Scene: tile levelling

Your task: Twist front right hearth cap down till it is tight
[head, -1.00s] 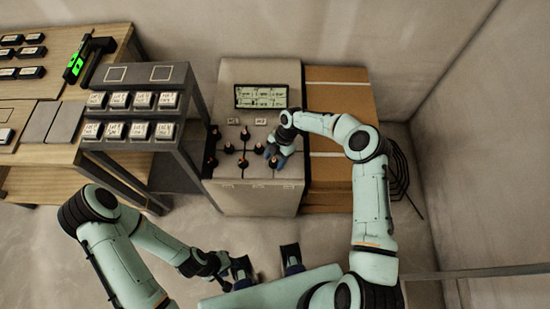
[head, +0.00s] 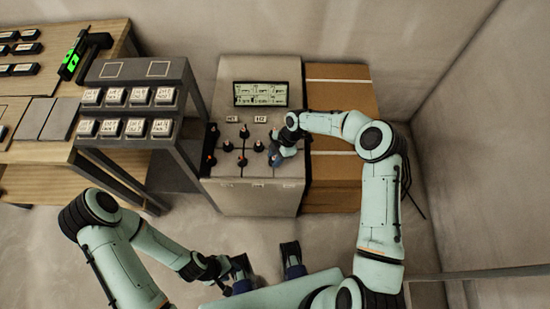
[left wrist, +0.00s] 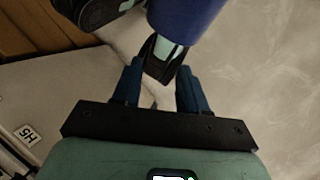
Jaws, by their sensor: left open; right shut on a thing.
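The hearth (head: 258,199) is a pale box at the centre of the head view, with several dark caps with orange tips on its top. The front right hearth cap (head: 274,160) is mostly hidden by my right gripper (head: 280,154), which is shut on it from above. Whether the cap is tight cannot be seen. My left gripper (head: 229,281) is low over the floor in front of the hearth. In the left wrist view its two blue fingers (left wrist: 157,92) are spread apart with nothing between them.
A dark rack (head: 128,70) of white labelled blocks stands left of the hearth, by a wooden table (head: 40,171). Stacked cardboard boxes (head: 340,95) stand to its right. A display (head: 260,93) sits at the hearth's back. Open floor (head: 190,228) lies in front.

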